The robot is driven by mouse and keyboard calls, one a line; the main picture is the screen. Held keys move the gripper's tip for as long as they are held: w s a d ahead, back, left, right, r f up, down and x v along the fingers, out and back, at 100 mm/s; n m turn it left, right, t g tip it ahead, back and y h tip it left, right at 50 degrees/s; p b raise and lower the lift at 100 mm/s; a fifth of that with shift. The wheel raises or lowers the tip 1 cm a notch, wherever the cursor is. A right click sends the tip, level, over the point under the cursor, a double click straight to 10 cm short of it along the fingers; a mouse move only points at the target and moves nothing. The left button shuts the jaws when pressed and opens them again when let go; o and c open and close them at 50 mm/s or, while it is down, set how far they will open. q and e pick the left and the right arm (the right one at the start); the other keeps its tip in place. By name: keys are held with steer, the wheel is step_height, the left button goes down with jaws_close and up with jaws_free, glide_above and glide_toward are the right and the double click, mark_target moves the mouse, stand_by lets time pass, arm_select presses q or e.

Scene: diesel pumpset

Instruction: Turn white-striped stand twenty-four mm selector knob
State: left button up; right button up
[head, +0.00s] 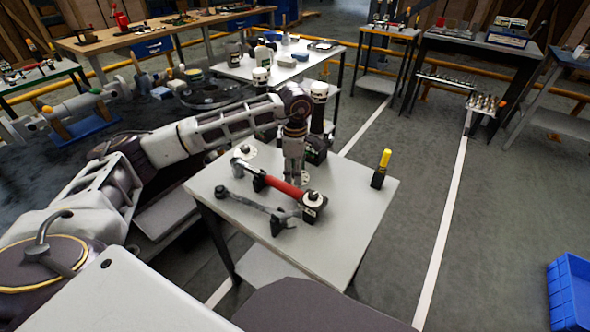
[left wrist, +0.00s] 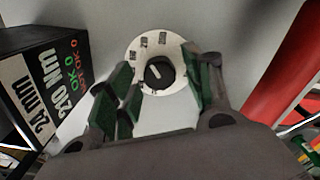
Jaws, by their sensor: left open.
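A round white dial (left wrist: 135,52) with a black knob (left wrist: 158,73) in its middle shows in the left wrist view; a white pointer line is on the knob, and small marks are on the dial's rim. My left gripper (left wrist: 160,95) is open, its green-padded fingers on either side of the knob; I cannot tell whether they touch it. In the head view my left gripper (head: 294,178) points down over the grey table (head: 350,210). A black display box (left wrist: 40,80) beside the dial reads 24 mm, 210 Nm and OK, with a white stripe on it. My right gripper is not in view.
A red-handled torque wrench (head: 275,187) lies close to my left gripper, with a grey wrench (head: 250,203) in front. A yellow-and-black tool (head: 381,168) stands near the table's right edge. A blue crate (head: 571,290) is on the floor at right.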

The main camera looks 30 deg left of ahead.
arm_select(q)
steer(key=shift+r, duration=0.1)
step_height(320, 180, up, 12)
stand_by(0.8)
stand_by(0.6)
